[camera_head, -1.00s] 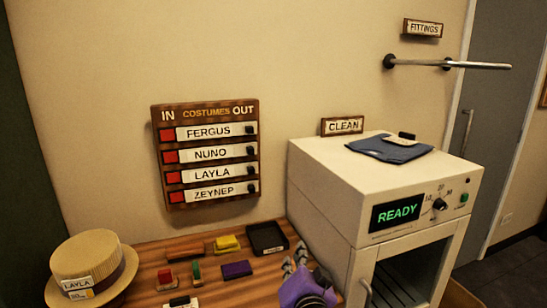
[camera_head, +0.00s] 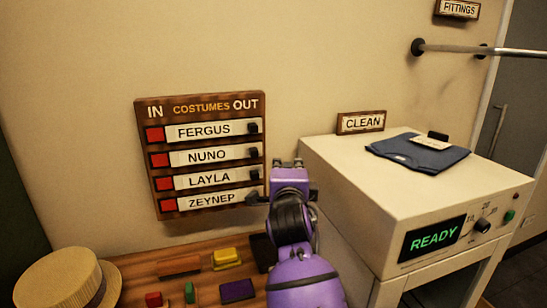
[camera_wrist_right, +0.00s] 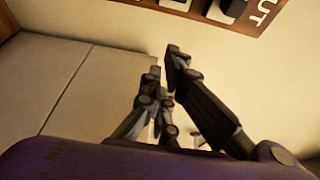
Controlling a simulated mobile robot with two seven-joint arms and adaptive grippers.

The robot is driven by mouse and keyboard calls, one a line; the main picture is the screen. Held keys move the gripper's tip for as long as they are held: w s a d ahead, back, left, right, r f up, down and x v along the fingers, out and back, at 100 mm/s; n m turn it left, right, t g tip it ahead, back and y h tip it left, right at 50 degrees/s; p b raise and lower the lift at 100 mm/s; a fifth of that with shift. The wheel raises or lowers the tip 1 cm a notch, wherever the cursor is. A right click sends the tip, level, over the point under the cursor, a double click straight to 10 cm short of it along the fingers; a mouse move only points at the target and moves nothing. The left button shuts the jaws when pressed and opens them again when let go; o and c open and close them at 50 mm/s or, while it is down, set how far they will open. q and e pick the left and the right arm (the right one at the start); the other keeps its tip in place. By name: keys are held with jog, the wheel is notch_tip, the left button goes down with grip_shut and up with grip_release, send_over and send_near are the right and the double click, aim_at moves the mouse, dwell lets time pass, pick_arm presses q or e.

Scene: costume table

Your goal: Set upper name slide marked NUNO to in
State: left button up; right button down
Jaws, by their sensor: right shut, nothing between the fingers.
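The NUNO name slide (camera_head: 207,157) is the second row of the wooden in/out board (camera_head: 200,219) on the wall. A red patch shows at its left, under IN, and its black knob (camera_head: 253,153) is at the right end, under OUT. The left gripper is out of view.
The FERGUS, LAYLA and ZEYNEP slides also have knobs on the right. A cream cabinet (camera_head: 370,200) with a READY display stands right of my arm. A straw hat (camera_head: 60,280) and several small coloured blocks are on the wooden table (camera_head: 130,272). A rail (camera_head: 500,50) sticks out at upper right.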

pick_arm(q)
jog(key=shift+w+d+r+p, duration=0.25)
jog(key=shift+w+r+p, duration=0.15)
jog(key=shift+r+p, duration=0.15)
pick_arm(e)
jog(key=w+a, duration=0.3)
jog(key=w, duration=0.2)
jog(key=shift+a, duration=0.3)
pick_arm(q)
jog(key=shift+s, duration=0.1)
